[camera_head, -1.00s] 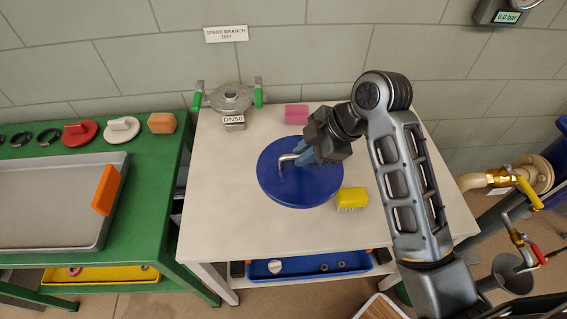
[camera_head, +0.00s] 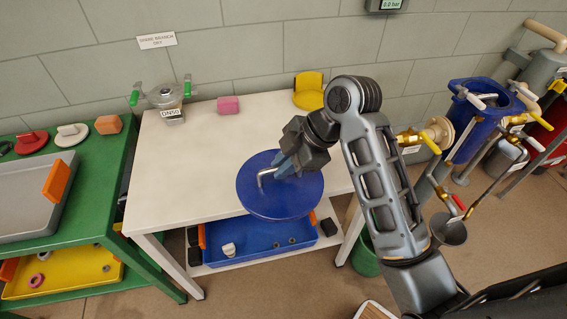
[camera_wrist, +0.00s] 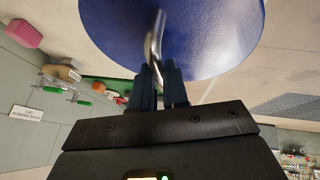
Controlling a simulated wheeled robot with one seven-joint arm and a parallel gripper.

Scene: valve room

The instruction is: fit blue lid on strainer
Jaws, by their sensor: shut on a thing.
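The blue lid (camera_head: 300,195) is a large round disc with a bent metal handle (camera_head: 266,176) on top. My gripper (camera_head: 283,167) is shut on that handle. The lid hangs over the front part of the white table in the head view, its lower rim covering part of the table's front edge. In the wrist view the lid (camera_wrist: 195,45) fills the top, with the handle between my fingers (camera_wrist: 160,88). A blue open-topped vessel (camera_head: 464,128) with pale T-handles around its rim stands at the right among pipes; it looks like the strainer. Its inside is only partly visible.
The white table (camera_head: 195,150) carries a DN50 metal fitting (camera_head: 165,96) with green clamps, a pink block (camera_head: 228,105) and a yellow object (camera_head: 309,92). Open floor lies in front.

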